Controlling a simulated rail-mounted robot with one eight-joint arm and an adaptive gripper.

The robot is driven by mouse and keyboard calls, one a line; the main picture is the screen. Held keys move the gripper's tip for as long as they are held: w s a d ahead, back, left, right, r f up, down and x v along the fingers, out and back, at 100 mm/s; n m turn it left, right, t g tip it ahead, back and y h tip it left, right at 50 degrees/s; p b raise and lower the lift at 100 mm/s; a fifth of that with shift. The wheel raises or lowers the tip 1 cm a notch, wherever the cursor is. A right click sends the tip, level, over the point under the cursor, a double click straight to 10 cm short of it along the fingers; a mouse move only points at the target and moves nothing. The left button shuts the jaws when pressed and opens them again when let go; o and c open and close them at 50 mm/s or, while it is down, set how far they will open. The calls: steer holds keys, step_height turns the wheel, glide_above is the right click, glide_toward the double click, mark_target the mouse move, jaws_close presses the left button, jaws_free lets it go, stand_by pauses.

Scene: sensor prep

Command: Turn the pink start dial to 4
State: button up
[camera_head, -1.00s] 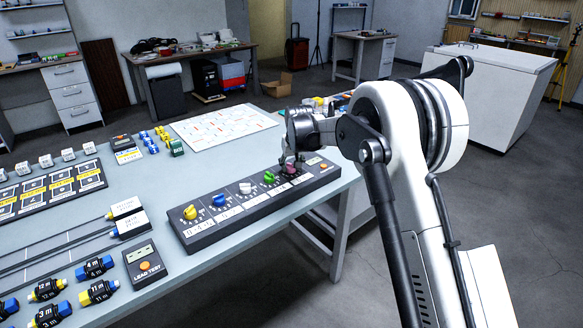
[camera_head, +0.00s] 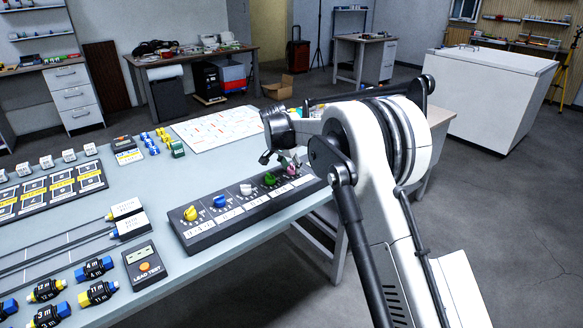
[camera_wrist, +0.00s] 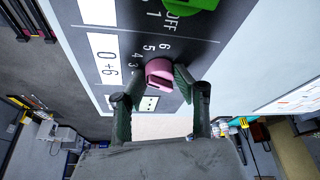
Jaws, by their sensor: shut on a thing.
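The pink start dial (camera_wrist: 159,72) sits at the end of the dark dial panel (camera_head: 205,240), rightmost in its row. In the wrist view it lies between the two fingers of my gripper (camera_wrist: 157,83), which is shut on it. The digits 6, 5, 4 and 3 show beside the dial; I cannot tell which one it points to. In the head view my gripper (camera_head: 283,160) reaches down over the panel's right end, and the pink dial (camera_head: 292,170) is partly hidden behind it.
The green dial (camera_head: 269,179) is the close neighbour, with white, blue and yellow dials (camera_head: 190,213) farther left. A lead test box (camera_head: 144,265) lies left of the panel. A white printed sheet (camera_head: 215,128) lies behind. The table's front edge runs close to the panel.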

steer(key=shift+m, duration=0.4)
steer(key=o, duration=1.1)
steer(key=shift+r, duration=0.1)
steer(key=v, duration=1.2)
steer(key=shift+a, duration=0.2)
steer(key=shift+w, duration=0.1)
